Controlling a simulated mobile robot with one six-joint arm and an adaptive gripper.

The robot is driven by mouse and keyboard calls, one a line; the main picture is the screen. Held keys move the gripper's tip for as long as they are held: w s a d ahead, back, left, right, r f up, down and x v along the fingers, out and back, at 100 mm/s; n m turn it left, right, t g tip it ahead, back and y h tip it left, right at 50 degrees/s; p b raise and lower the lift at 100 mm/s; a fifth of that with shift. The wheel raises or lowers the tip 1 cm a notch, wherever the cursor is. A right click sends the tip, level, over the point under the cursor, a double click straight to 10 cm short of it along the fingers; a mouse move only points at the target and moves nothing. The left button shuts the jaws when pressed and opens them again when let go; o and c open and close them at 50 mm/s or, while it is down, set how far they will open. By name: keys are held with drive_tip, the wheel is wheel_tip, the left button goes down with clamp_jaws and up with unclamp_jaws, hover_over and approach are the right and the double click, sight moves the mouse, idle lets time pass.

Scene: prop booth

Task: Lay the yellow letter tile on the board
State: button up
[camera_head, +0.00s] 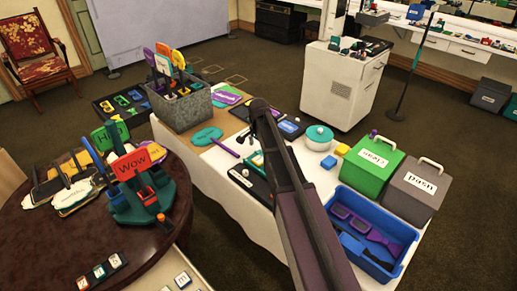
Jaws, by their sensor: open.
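I cannot pick out a yellow letter tile for sure. Small letter tiles in red and other colours lie in a row on a dark strip-shaped board (119,268) at the front left, on the dark round table. My arm rises from the bottom centre and bends at a dark joint over the white-clothed table.
The round table (40,235) bears a teal stand with a red "Wow" sign (137,164).

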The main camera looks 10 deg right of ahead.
sight(259, 159)
wheel_tip(259, 159, up, 6)
drive_tip(key=p, duration=0.5)
drive_tip(key=shift+r+p, duration=0.25)
drive_tip(key=shift+p, duration=0.15)
idle(0.4)
drive_tip(key=s+n, duration=1.1)
drive_tip(key=s, duration=1.4)
drive_tip(key=shift+s+a, duration=0.1)
